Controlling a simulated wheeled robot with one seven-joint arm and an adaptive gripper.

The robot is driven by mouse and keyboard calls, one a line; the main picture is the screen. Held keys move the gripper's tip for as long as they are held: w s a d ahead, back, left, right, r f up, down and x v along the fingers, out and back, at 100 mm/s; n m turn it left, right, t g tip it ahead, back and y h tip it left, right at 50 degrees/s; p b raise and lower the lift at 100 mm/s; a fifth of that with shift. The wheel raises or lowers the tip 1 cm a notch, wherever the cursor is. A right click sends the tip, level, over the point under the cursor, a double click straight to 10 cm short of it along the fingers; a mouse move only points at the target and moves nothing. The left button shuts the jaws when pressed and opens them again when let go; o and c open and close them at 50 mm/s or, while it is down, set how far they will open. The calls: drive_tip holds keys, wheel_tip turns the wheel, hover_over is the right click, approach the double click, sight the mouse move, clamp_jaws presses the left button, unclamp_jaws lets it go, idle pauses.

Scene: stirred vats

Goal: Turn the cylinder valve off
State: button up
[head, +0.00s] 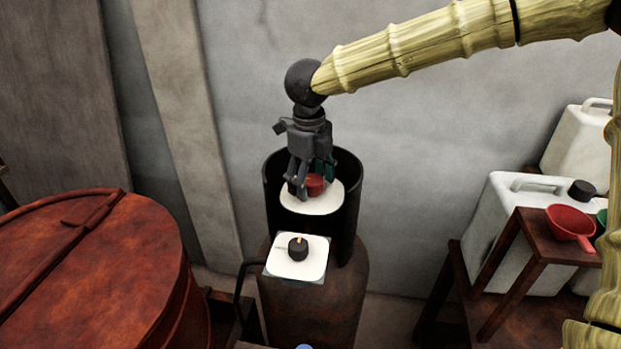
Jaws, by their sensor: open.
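The gas cylinder (310,310) is a rusty brown upright body with a dark open-fronted collar (349,205) around its top. Inside the collar a red valve knob (315,184) sits above a white round plate (318,204). In front of it a black knob (298,248) with a pale pointer mark sits on a white square plate (313,266). My gripper (312,186) points down into the collar, open, with its fingers around or just beside the red knob. The fingers hide part of the knob, and I cannot tell whether they touch it.
A large rusty red lidded vat (90,270) stands at the left. At the right, a brown wooden stand (540,236) holds a red scoop (570,224), with white jerrycans (510,215) behind. A grey wall is close behind the cylinder. The collar wall surrounds the gripper's back and sides.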

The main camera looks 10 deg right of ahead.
drive_tip(key=c, duration=1)
drive_tip(key=shift+r, duration=0.1)
drive_tip(key=m+p, duration=0.2)
drive_tip(key=m, duration=0.1)
drive_tip(key=shift+w+r, duration=0.1)
drive_tip(key=shift+r, duration=0.05)
drive_tip(key=m+p, duration=0.2)
drive_tip(key=m, duration=0.3)
drive_tip(key=shift+d+m, duration=0.1)
drive_tip(key=shift+m, duration=0.3)
drive_tip(key=m, duration=0.4)
drive_tip(key=shift+d+m, duration=0.1)
drive_tip(key=shift+m, duration=0.2)
drive_tip(key=shift+m+g, duration=0.3)
drive_tip(key=shift+m, duration=1.9)
